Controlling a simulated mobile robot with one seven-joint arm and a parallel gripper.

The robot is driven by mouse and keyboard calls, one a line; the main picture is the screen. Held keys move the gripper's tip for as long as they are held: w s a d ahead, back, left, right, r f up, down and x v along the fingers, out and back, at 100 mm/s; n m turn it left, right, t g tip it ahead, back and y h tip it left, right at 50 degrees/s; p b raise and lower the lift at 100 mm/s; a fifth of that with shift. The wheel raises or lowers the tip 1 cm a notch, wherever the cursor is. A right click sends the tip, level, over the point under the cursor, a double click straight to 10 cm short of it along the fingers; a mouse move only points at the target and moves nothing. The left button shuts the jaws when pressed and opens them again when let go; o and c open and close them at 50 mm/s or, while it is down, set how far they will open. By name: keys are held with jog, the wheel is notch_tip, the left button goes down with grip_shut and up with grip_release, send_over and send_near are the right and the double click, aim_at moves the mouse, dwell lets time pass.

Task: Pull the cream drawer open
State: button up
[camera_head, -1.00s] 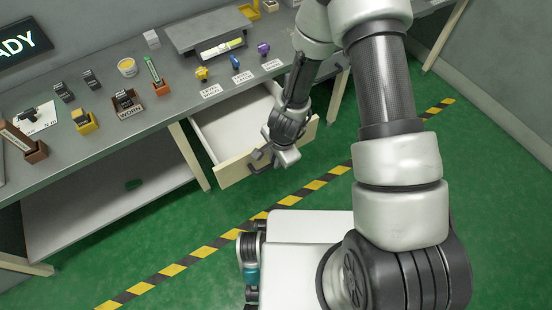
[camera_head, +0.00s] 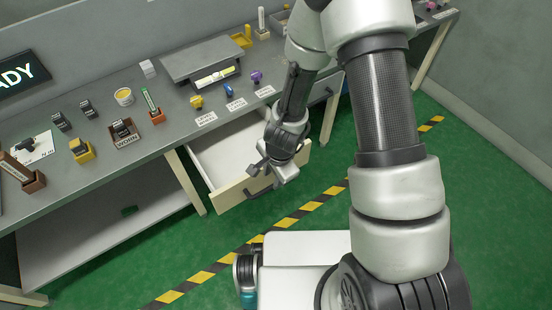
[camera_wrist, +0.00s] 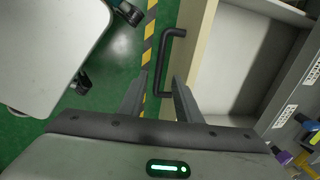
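The cream drawer (camera_head: 232,194) stands pulled out from under the grey workbench, its pale, empty-looking inside (camera_head: 222,154) showing. Its dark bar handle (camera_head: 258,191) is on the front panel, partly hidden by my gripper in the head view. My gripper (camera_head: 263,176) is just above and in front of the drawer front. In the wrist view my gripper (camera_wrist: 160,78) has its two fingers apart with a gap between them. The handle (camera_wrist: 165,62) lies beyond the fingertips, its lower end seen in the gap; no grip on it shows.
Bench legs stand beside the drawer. Green floor with a yellow-black stripe (camera_head: 300,212) lies clear in front.

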notch_tip(320, 180, up, 10)
jog(key=s+d+p, duration=0.1)
jog(key=p, duration=0.2)
jog(key=shift+s+r, duration=0.2)
jog(key=shift+s, duration=0.1)
notch_tip(320, 180, up, 20)
jog(key=w+d+n+t+y, duration=0.1)
jog(key=d+n+t+y, duration=0.15)
jog(key=n, duration=0.35)
jog(key=s+d+r+n+t+h, duration=0.2)
jog(key=s+d+r+n+h, duration=0.25)
jog(key=s+d+r, duration=0.85)
notch_tip(320, 180, up, 18)
jog(key=w+a+p, duration=0.1)
jog(key=w+p, duration=0.1)
jog(key=p, duration=1.6)
jog(key=shift+a+r+g+y, duration=0.2)
jog(key=shift+a+g+y, duration=0.15)
jog(key=shift+a+y, duration=0.05)
jog(key=shift+n, duration=0.25)
